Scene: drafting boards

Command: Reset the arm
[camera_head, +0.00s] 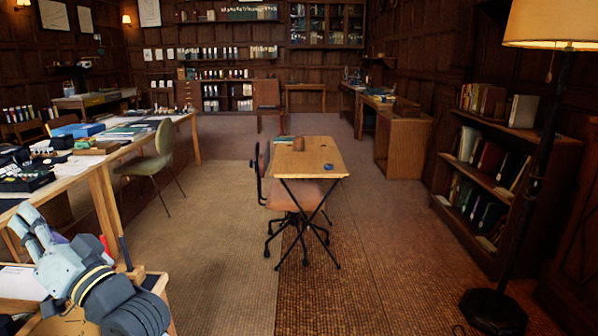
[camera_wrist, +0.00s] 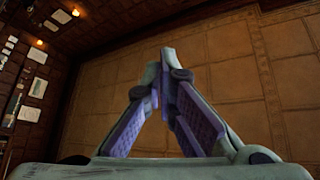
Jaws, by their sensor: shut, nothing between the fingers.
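My gripper (camera_head: 32,227) is at the lower left of the head view, raised with its pale fingers pointing up and to the left. It is in front of the near end of a long cluttered table. In the wrist view my gripper (camera_wrist: 166,60) has its two fingers meeting at the tips, with nothing between them. The wrist camera looks up past the fingers at a panelled ceiling (camera_wrist: 240,60).
The long table (camera_head: 95,160) with books and boxes runs along the left. A green chair (camera_head: 150,165) stands beside it. A small drafting table (camera_head: 310,158) with a swivel chair stands mid-room. A bookcase (camera_head: 485,185) and floor lamp (camera_head: 555,25) are right. Open floor (camera_head: 220,240) lies between.

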